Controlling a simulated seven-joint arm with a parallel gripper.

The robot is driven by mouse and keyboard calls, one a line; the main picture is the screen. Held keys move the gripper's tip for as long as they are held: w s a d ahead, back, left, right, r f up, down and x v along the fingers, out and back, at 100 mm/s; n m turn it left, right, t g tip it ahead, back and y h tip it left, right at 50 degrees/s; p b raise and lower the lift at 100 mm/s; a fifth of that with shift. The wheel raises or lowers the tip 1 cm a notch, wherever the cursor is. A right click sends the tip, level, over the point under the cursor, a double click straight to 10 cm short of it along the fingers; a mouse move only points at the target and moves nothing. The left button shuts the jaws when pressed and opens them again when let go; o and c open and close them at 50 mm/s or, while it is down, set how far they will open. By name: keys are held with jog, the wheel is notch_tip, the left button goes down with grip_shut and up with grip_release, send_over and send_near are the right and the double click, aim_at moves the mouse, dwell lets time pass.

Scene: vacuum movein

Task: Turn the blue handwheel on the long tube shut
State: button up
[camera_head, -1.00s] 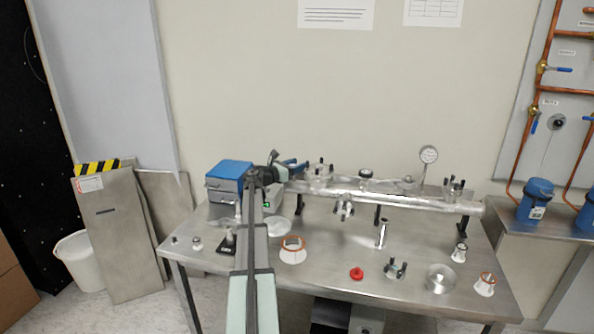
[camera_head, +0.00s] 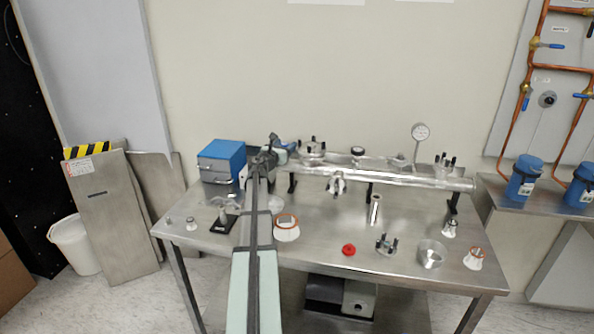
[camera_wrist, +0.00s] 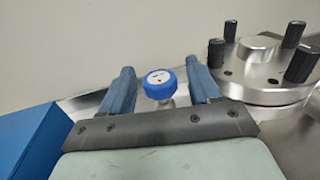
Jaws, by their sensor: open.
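The blue handwheel (camera_wrist: 160,84) shows in the wrist view, round with a white label on its face and a metal stem below it. My gripper (camera_wrist: 160,78) is open, with one blue finger on each side of the handwheel and a visible gap to each. In the head view my gripper (camera_head: 279,147) is at the left end of the long metal tube (camera_head: 400,176), and it hides the handwheel there. The tube runs along the back of the steel table, held on black supports.
Right of my gripper stands a flange with black knobs (camera_wrist: 268,68). A blue-topped box (camera_head: 222,160) stands close on the left. A pressure gauge (camera_head: 420,132) rises from the tube further right.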

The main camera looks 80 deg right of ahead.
jog(key=w+a, duration=0.2)
jog(key=a, duration=1)
jog(key=s+a+m+g+y, duration=0.5)
jog(key=s+m+g+y, duration=0.2)
jog(key=s+g, duration=0.4)
jog(key=shift+m+g+y, duration=0.3)
jog(key=shift+m, duration=0.2)
